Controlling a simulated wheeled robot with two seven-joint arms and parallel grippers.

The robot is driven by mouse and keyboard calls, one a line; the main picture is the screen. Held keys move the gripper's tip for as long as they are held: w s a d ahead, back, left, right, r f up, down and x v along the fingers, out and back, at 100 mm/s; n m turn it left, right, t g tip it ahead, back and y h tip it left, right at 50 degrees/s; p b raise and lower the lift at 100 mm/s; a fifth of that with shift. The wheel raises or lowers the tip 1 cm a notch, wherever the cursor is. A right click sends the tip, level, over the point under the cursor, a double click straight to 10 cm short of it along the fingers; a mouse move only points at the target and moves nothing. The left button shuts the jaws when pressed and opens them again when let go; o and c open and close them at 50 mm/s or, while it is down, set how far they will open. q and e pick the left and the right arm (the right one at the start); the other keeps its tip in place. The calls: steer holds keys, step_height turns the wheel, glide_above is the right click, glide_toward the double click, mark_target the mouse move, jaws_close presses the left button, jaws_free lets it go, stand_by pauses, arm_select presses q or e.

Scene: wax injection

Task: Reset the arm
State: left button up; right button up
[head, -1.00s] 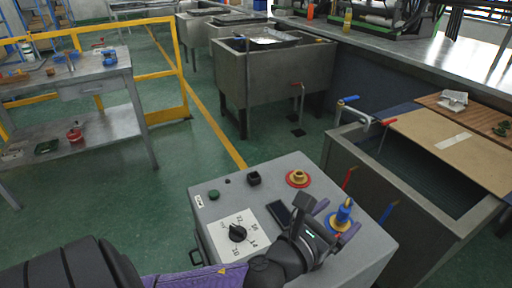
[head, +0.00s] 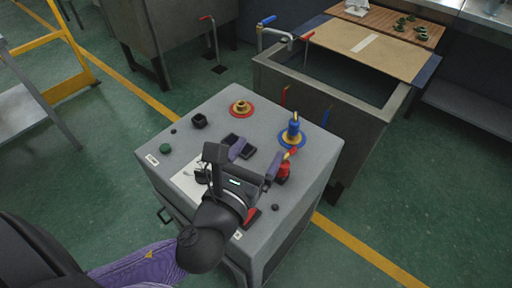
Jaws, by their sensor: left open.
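My left arm comes in from the lower left. Its dark left gripper (head: 256,157), with purple finger pads, is over the top of the grey machine cabinet (head: 215,108). The fingers are apart with nothing seen between them. The gripper covers much of the white dial plate (head: 184,180) and its dial. A red part (head: 284,172) shows right beside the right finger; I cannot tell whether they touch. My right gripper is not in view.
On the cabinet top are a blue nozzle fitting (head: 293,131), a brass fitting on a red ring (head: 241,107), a black square socket (head: 200,121) and a green button (head: 165,148). A water tank (head: 336,99) with taps stands behind. Green floor lies open at right.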

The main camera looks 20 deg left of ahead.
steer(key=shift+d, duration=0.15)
arm_select(q)
steer(key=s+a+f+n+g+y, duration=0.4)
steer(key=f+n+g, duration=0.3)
steer(key=n, duration=1)
steer(key=s+d+f+n+g+h, duration=0.35)
steer(key=s+f+n+g, duration=0.7)
steer(key=n, duration=0.65)
steer(key=s+a+f+t+p, duration=0.1)
steer(key=s+f+p, duration=0.3)
steer(key=f+p, duration=0.5)
steer(key=s+a+f+p, duration=0.1)
steer(key=s+p, duration=0.1)
steer(key=s, duration=0.4)
steer(key=s+a+f+p, duration=0.1)
steer(key=s+f+p, duration=0.1)
steer(key=s, duration=0.4)
steer(key=shift+a+g+p, duration=0.3)
steer(key=shift+g+p, duration=0.05)
steer(key=shift+p, duration=0.2)
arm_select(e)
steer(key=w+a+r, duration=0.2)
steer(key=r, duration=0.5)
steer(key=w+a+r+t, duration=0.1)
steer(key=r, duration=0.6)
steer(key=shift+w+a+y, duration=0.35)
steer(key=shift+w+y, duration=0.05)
